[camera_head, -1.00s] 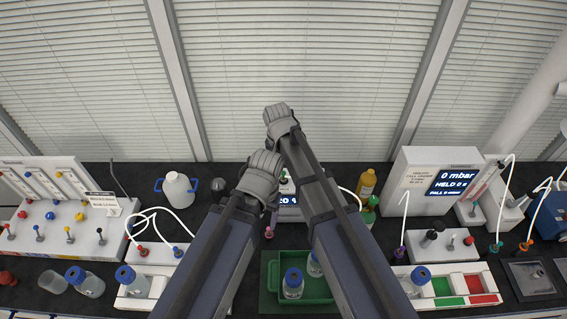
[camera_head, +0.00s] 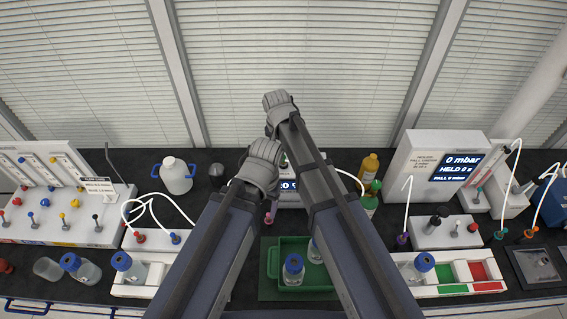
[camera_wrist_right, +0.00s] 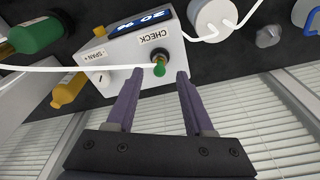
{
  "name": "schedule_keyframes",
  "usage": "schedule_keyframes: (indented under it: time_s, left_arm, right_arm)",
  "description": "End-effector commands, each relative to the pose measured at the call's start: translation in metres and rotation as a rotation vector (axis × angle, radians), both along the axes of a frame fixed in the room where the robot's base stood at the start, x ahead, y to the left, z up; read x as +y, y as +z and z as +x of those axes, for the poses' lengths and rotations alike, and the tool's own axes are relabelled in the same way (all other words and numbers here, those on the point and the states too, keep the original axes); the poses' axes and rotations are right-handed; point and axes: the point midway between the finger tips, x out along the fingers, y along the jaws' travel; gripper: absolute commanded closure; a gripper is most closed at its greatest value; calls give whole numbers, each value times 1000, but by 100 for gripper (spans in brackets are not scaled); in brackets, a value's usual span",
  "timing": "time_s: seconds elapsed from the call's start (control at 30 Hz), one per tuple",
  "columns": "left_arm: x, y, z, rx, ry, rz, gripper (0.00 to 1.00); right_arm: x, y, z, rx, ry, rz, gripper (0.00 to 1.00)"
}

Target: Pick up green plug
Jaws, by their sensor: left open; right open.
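The green plug (camera_wrist_right: 160,70) sits at the port marked CHECK on a white box (camera_wrist_right: 125,62) in the right wrist view. Its green end points toward my right gripper (camera_wrist_right: 157,75). The two purple fingers are open and apart, with the plug close to the gap between their tips and nothing held. In the head view my right gripper (camera_head: 278,103) is up at the centre, its fingers hidden behind its grey wrist. My left gripper (camera_head: 262,168) is lower and just left of it, open, its fingers mostly hidden. The arms cover much of the white box there.
A white tube (camera_wrist_right: 75,68) runs across the box front near the plug. A yellow bottle (camera_head: 368,166) and a green-capped bottle (camera_head: 371,198) stand right of my arms. A green tray (camera_head: 273,262) with blue-capped bottles is below. A white jug (camera_head: 176,176) stands left.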

Motion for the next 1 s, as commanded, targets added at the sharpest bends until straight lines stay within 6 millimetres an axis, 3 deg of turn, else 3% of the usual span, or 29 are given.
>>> schedule_keyframes:
  time_s: [0.03,0.3,0.6,1.0]
  left_arm:
    - [0,-11,0,0,1,0,30]
    - [0,-41,0,-2,4,-1,30]
    - [0,-40,1,-2,4,-1,30]
    - [0,-40,0,-2,4,-1,30]
  right_arm:
    - [-1,-11,2,0,-1,0,47]
    - [-4,-41,8,0,0,0,47]
    - [-4,-40,8,0,0,0,49]
    - [-4,-40,8,0,0,0,94]
